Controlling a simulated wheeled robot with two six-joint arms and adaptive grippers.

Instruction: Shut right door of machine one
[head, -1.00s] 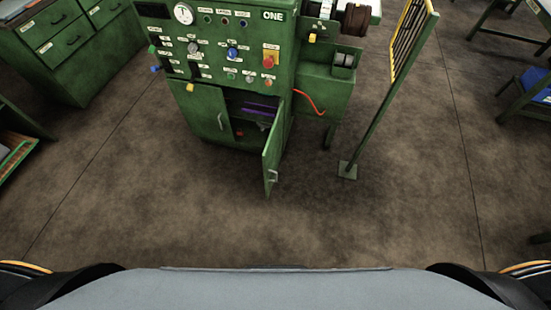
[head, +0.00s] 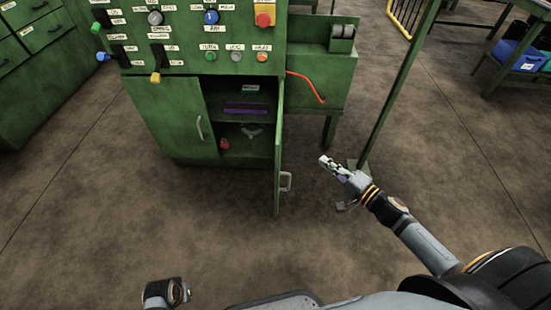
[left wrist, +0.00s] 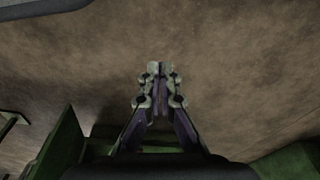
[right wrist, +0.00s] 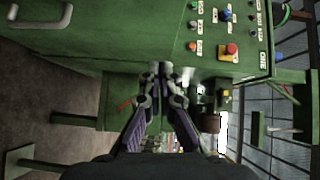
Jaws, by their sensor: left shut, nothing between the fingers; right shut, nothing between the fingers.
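Machine one (head: 170,115) is a green cabinet with a control panel above. The left door (head: 172,118) is closed. My right gripper (head: 324,162) is shut and empty, to the right of the open door and apart from it. In the right wrist view its fingers (right wrist: 160,70) show in front of green surfaces, with a handle (right wrist: 42,22) at upper left. My left gripper (left wrist: 158,70) is shut and empty over bare floor, low in the head view.
A post on a flat foot (head: 358,165) stands just behind my right gripper. A red cable (head: 308,86) hangs from the machine's right side. Inside the cabinet are a purple item (head: 246,108) and a small red item (head: 224,144). Floor before the cabinet is clear.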

